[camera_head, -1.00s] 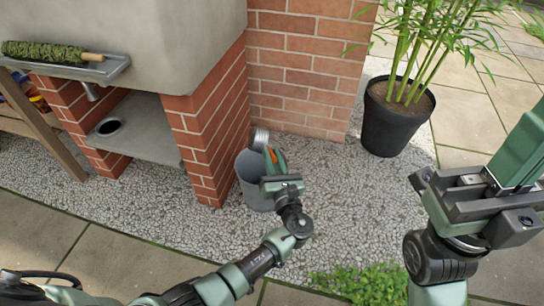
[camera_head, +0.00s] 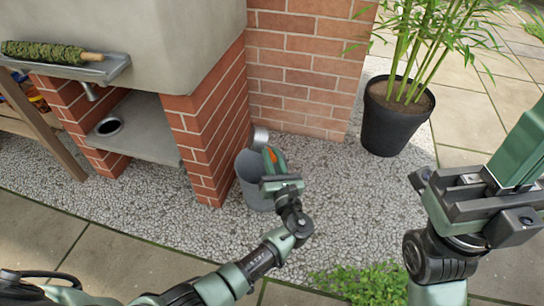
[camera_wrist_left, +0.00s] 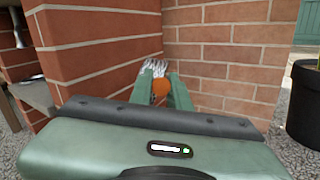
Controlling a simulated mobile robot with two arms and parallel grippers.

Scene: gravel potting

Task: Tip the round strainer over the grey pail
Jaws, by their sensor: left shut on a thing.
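My left gripper (camera_head: 271,163) is shut on the orange handle (camera_head: 275,156) of the round strainer (camera_head: 260,135). The strainer's small silvery metal head is tilted and sits above the far rim of the grey pail (camera_head: 251,190). The gripper and wrist hide the pail's right side, and I cannot see what is inside it. In the left wrist view, the orange handle (camera_wrist_left: 160,88) shows between the green fingers, with the pale metal head (camera_wrist_left: 154,68) just beyond. My right gripper (camera_head: 480,203) is at the right, away from the pail; its fingertips are not clear.
The pail stands on gravel (camera_head: 335,200) beside a brick pillar (camera_head: 212,130) under a concrete basin (camera_head: 175,40). A brick wall (camera_head: 305,75) rises close behind. A black plant pot (camera_head: 395,120) stands to the right, with open gravel between.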

